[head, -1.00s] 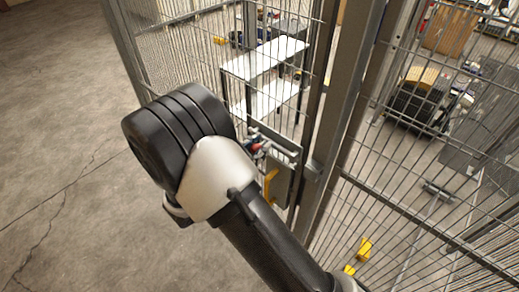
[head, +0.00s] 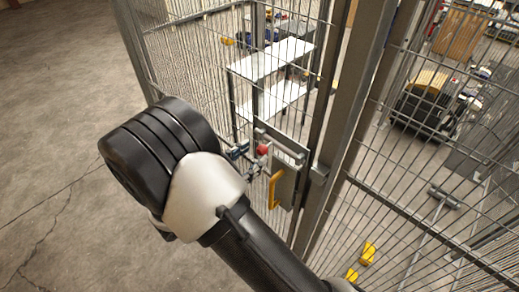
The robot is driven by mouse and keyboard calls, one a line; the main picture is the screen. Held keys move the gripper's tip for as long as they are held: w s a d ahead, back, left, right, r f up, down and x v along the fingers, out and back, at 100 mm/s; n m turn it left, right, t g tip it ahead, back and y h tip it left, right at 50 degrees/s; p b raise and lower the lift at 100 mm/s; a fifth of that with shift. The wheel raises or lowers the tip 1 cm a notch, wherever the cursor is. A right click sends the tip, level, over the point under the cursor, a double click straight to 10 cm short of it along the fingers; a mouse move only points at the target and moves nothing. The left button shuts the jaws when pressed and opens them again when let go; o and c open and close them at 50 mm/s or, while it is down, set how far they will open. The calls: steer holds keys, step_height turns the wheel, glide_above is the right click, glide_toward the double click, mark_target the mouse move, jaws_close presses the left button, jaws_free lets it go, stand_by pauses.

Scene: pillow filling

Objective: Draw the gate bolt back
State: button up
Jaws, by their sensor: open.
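The gate bolt has a red knob (head: 263,150) and sits on a grey lock plate (head: 285,182) at the edge of the mesh gate (head: 190,60). A yellow handle (head: 273,189) is below the knob. My gripper (head: 245,162) shows only in part, just left of the knob, past my arm's elbow. Its jaws are open and appear apart from the knob. My arm hides the rest of the gripper and the wrist. I cannot tell how far the bolt sits in its catch.
A grey post (head: 342,130) stands right of the lock, with a fixed mesh panel (head: 430,220) beyond it. Behind the gate is a shelf table (head: 270,58). The concrete floor (head: 50,120) at left is clear.

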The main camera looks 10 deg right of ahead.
steer(key=v, duration=0.7)
stand_by(0.3)
steer(key=s+d+m+g+y+b, duration=0.1)
steer(key=s+d+m+g+b, duration=0.3)
steer(key=d, duration=0.3)
steer(key=s+d+m+g+y+b, duration=0.2)
steer(key=s+d+m+g+b, duration=0.1)
steer(key=s+d+m+g, duration=0.25)
steer(key=s+f+m+t+y+b, duration=0.3)
steer(key=s+f+m+y+b, duration=0.2)
steer(key=s+m+y+b, duration=0.5)
steer(key=shift+d+m+t+y, duration=0.45)
steer(key=shift+m+y, duration=0.35)
steer(key=shift+m, duration=1.15)
